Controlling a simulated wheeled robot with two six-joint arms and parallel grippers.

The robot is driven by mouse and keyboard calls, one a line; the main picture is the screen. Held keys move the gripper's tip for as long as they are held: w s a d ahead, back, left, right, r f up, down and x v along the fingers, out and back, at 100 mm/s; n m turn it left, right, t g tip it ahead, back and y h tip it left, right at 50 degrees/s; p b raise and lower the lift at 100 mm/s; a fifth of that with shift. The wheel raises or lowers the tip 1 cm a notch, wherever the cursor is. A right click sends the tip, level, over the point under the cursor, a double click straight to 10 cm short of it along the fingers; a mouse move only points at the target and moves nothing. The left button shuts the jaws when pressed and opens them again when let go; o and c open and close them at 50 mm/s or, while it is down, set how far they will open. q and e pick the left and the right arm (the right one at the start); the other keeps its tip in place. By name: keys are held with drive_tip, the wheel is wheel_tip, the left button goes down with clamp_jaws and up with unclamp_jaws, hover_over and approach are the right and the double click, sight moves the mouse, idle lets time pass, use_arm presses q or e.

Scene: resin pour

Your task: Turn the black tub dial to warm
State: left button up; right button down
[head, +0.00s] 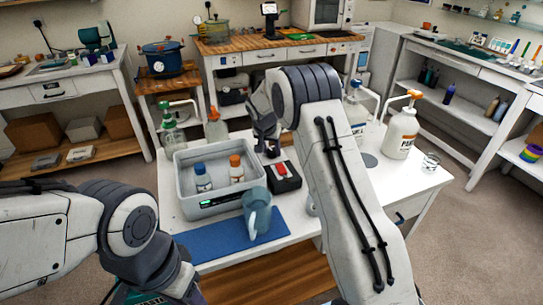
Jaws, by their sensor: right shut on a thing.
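The grey tub (184,208) stands on the white table with a small lit green display on its front. A blue-capped bottle (202,178) and an orange-capped bottle (236,168) stand inside it. I cannot make out the black dial. A blue-grey mug (257,212) stands in front of the tub's right corner and hides part of it. My right gripper (270,150) points down behind the tub's right side, shut on a small dark thing that I cannot identify. My left arm's wrist is at the lower left; its fingertips are not clear.
A black box with a red top (283,172) sits right of the tub. A blue mat (225,240) lies in front. Pump bottles stand behind the tub.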

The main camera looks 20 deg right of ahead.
drive_tip(key=shift+a+f+m+b, duration=0.1)
drive_tip(key=shift+m+b, duration=0.2)
drive_tip(key=shift+m, duration=0.1)
drive_tip(key=shift+c, duration=1.7)
unclamp_jaws()
drive_tip(key=shift+r, duration=0.2)
drive_tip(key=v, duration=1)
drive_tip(key=shift+a+b, duration=0.2)
drive_tip(key=shift+b, duration=0.15)
drive_tip(key=shift+r, duration=0.15)
